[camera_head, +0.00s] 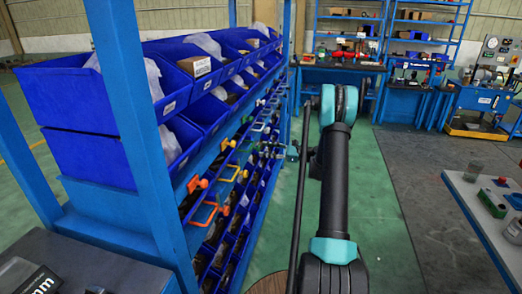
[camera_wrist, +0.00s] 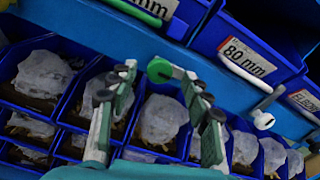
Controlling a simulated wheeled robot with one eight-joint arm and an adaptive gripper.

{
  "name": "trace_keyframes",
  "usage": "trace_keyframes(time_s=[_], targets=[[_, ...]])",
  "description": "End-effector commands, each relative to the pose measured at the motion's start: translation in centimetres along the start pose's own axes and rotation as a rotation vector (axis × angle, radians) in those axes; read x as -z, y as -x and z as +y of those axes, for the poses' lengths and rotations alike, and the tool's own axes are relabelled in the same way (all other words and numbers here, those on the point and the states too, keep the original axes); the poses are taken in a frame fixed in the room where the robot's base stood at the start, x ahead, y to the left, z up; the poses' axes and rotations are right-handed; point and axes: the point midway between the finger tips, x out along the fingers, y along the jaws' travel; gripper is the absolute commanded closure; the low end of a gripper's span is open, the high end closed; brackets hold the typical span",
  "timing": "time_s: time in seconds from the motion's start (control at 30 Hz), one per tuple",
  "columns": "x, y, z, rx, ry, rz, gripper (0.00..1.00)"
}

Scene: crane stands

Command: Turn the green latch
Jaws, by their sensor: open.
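A green latch with a round knob (camera_wrist: 159,70) sits on the blue rack rail in the wrist view. Its knob appears between the two fingertips of my gripper (camera_wrist: 161,77). The fingers are spread, one on each side of the knob, and I cannot tell whether either touches it. A short part runs right from the knob and is partly hidden by the right finger. In the head view my gripper (camera_head: 293,151) is small, beside the rack's right edge. The green latch cannot be made out there.
A white knob with a grey lever (camera_wrist: 262,119) is to the right. A green bar (camera_wrist: 137,10) is at the top. Blue bins (camera_head: 95,95) fill the rack, and orange latches (camera_head: 197,184) stick out. Green floor (camera_head: 390,235) is clear; a table (camera_head: 470,195) stands right.

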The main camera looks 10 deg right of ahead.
Motion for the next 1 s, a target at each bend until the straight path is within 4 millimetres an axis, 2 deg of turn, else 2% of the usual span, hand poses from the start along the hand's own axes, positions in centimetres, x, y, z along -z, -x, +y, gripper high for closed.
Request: trace_keyframes(time_s=[0.03, 0.2, 0.57, 0.9, 0.97, 1.0], targets=[[0.0, -0.8, 0.0, -0.002, 0.0, 0.0, 0.51], [0.0, -2.3, 0.0, -0.001, 0.0, 0.0, 0.51], [0.0, -2.8, 0.0, 0.001, 0.0, 0.0, 0.51], [0.0, -2.7, 0.0, 0.001, 0.0, 0.0, 0.92], [0.0, -2.7, 0.0, 0.001, 0.0, 0.0, 0.99], [0.0, -2.7, 0.0, 0.001, 0.0, 0.0, 1.0]])
